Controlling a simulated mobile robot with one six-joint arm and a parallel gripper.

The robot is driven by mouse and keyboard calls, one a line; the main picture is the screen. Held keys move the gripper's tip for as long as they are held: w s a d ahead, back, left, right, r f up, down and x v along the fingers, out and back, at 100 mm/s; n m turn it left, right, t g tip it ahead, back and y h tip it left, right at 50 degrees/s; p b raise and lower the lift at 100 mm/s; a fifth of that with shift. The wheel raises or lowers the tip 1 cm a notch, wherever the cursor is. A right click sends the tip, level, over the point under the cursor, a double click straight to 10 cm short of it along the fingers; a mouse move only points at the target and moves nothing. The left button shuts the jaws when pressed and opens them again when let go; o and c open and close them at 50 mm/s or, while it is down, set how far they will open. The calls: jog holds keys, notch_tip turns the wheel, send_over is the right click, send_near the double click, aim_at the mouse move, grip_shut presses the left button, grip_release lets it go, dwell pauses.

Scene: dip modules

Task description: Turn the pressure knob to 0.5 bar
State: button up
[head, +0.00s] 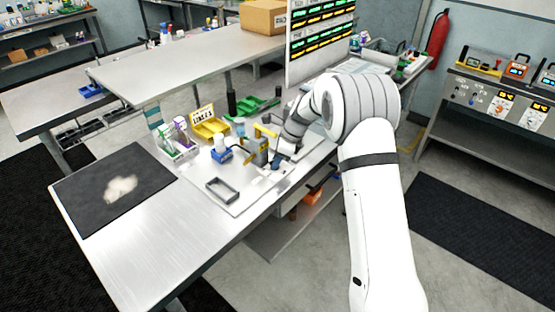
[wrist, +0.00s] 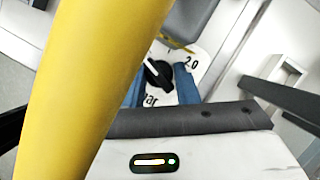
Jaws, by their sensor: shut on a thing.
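The pressure knob (wrist: 160,75) is black with a white pointer line and sits on a white dial face. In the wrist view "2.0" shows to its right and part of "bar" below it; the other scale marks are hidden or cut off, so I cannot tell the exact reading. My gripper (wrist: 160,88) has its blue fingertips on either side of the knob, shut on it. In the head view my gripper (head: 277,163) is low over the bench by the small devices, and the knob cannot be made out there.
A large yellow part (wrist: 90,70) crosses the wrist view close to the camera. On the bench stand a blue device (head: 221,155), a yellow bin (head: 211,129) and a grey open frame (head: 222,189). A dark mat (head: 80,205) lies at left. The bench front is clear.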

jog(key=shift+w+n+g, duration=0.1)
jog(key=shift+n+g, duration=0.5)
jog(key=shift+n, duration=0.8)
jog(key=o, duration=1)
jog(key=shift+c, duration=0.2)
jog(key=b+v, duration=0.1)
jog(key=v, duration=0.6)
jog(key=shift+r, duration=0.4)
jog(key=shift+o, duration=0.4)
jog(key=shift+d, duration=0.15)
